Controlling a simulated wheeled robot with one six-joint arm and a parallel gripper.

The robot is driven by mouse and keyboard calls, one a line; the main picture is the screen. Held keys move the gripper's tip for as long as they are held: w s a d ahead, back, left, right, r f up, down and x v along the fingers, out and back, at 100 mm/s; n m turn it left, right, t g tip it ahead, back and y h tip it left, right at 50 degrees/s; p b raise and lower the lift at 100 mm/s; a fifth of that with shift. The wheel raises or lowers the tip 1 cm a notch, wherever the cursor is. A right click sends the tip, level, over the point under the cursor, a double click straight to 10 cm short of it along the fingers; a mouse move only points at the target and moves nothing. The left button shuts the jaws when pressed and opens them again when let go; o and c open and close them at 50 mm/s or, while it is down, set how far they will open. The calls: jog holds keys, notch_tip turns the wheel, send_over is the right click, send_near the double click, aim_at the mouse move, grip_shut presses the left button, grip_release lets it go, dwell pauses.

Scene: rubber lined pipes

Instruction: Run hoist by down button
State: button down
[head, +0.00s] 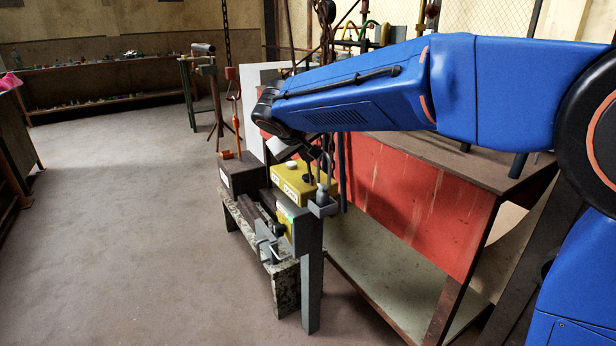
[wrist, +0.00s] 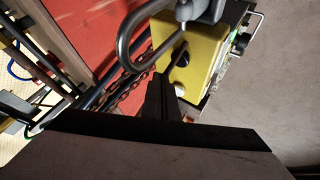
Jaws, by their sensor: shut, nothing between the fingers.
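The yellow button box (head: 313,183) stands on the bench, with a white button (head: 291,164) and a darker button (head: 306,178) on top and labels on its front. I cannot read which button is down. In the wrist view the yellow box (wrist: 207,55) lies just beyond my gripper (wrist: 163,80). My gripper is shut and empty, its dark fingers pointing at the box's edge close to the white button (wrist: 180,89). I cannot tell whether they touch. A hoist chain (head: 227,40) hangs at the left with a red-orange hook (head: 235,95).
A grey metal hook or loop (wrist: 135,45) hangs close to my fingers and partly covers the box. A grey post (head: 310,275) and a small vise (head: 268,245) stand in front. A red-panelled table (head: 400,195) is to the right. The floor at left is clear.

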aim_at(307, 178)
jog(key=shift+f, duration=1.05)
dwell(1.4)
jog(key=shift+f, duration=0.4)
jog(key=shift+f, duration=0.5)
dwell(0.7)
jog(key=shift+r, duration=0.95)
jog(key=shift+r, duration=2.5)
dwell(0.5)
